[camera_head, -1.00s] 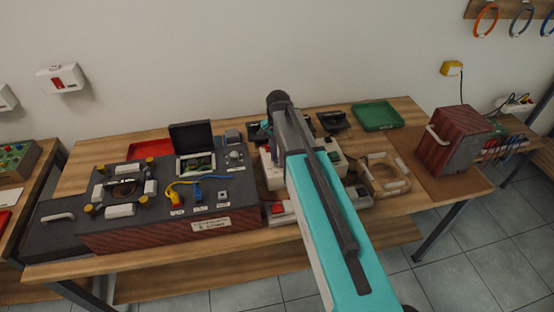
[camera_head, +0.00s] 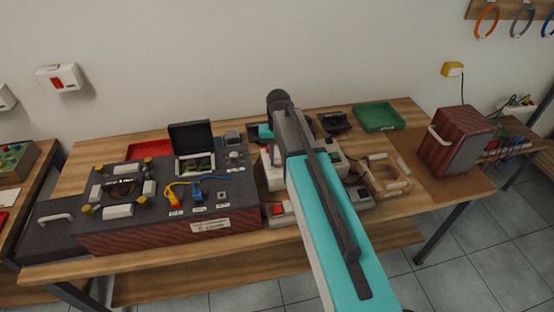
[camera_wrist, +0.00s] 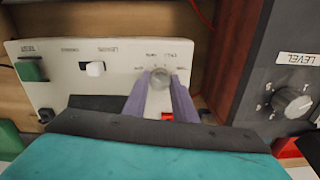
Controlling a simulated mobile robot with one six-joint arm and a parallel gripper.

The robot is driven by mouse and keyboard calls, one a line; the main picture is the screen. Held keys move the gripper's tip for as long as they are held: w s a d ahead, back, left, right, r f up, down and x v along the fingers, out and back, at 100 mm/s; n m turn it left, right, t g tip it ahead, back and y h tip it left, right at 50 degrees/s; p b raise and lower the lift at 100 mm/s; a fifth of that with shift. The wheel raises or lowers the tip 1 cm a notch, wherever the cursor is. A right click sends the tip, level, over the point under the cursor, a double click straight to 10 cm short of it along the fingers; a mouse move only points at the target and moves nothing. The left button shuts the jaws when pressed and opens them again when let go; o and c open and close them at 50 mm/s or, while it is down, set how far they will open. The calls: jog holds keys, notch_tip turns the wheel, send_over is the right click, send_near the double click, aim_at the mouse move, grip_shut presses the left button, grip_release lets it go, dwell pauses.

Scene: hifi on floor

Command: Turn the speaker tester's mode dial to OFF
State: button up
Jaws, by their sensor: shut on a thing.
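The speaker tester (camera_wrist: 60,85) is a white panel, seen upside down in the wrist view. Its mode dial (camera_wrist: 160,76) is a small round grey knob. My gripper (camera_wrist: 160,84) has its two purple-grey fingers shut on the knob's sides. Small lettering sits around the dial, too blurred to tell which mode it points to. The panel also bears a green button (camera_wrist: 32,69) and a white switch (camera_wrist: 96,69). A red part (camera_wrist: 167,116) shows between the fingers.
A dark unit with a LEVEL knob (camera_wrist: 292,101) stands close on the right in the wrist view. In the head view a large dark console (camera_head: 150,237) is left of the arm. A green tray (camera_head: 379,117) and a reddish wooden box (camera_head: 455,143) are to the right.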

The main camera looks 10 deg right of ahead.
aim_at(278, 161)
jog(key=shift+n, duration=1.2)
jog(key=o, duration=1)
jog(key=shift+o, duration=0.2)
jog(key=shift+r, duration=0.1)
notch_tip(278, 161, up, 14)
jog(key=b, duration=0.3)
